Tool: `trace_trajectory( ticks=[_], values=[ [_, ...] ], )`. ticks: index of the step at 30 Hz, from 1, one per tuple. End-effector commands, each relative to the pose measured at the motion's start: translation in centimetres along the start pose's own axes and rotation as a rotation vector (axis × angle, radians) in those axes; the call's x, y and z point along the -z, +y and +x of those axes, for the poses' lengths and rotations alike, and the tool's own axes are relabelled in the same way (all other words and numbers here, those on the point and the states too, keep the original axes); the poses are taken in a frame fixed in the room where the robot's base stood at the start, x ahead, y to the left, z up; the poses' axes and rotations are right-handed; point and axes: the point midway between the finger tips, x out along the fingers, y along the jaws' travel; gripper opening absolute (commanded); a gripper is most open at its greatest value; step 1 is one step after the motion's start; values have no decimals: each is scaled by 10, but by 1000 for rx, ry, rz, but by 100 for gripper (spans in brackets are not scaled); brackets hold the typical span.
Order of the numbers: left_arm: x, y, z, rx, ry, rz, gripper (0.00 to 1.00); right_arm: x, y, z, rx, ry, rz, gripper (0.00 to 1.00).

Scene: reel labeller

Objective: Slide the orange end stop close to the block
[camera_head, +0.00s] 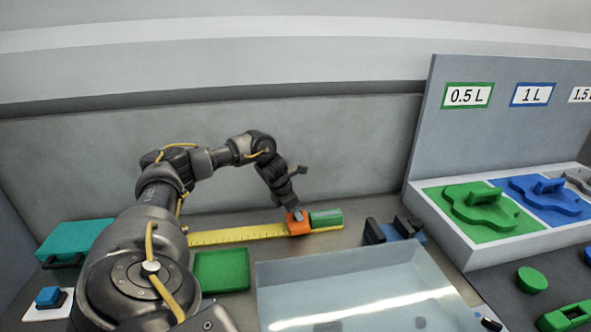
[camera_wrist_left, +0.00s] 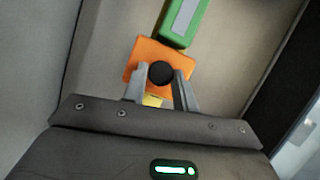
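The orange end stop (camera_head: 296,226) sits on the yellow ruler strip (camera_head: 235,236), near its right end. The green block (camera_head: 326,218) lies just right of it. In the left wrist view the end stop (camera_wrist_left: 139,60) has a round black knob (camera_wrist_left: 161,73), and the green block (camera_wrist_left: 184,22) lies just beyond it; any gap between them is very small. My left gripper (camera_head: 297,213) is down at the end stop. In its wrist view the fingertips (camera_wrist_left: 160,80) stand on both sides of the knob and appear to press on it. My right gripper is not in view.
A clear bin (camera_head: 350,285) stands in front of the strip, with a green tray (camera_head: 221,270) to its left. A blue item with black uprights (camera_head: 404,229) is right of the block. A grey panelled rack (camera_head: 465,255) holds green and blue shapes at the right.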

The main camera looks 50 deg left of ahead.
Motion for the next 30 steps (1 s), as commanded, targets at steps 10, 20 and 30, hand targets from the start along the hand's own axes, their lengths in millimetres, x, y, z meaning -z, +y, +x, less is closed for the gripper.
trace_trajectory(
  ticks=[10,20,30],
  values=[
    [-1,0,0,0,-2,1,49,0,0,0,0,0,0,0],
    [-1,1,-29,-1,-5,1,49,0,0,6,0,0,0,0],
    [-3,1,-94,-1,-5,1,49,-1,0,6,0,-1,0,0]
  ],
)
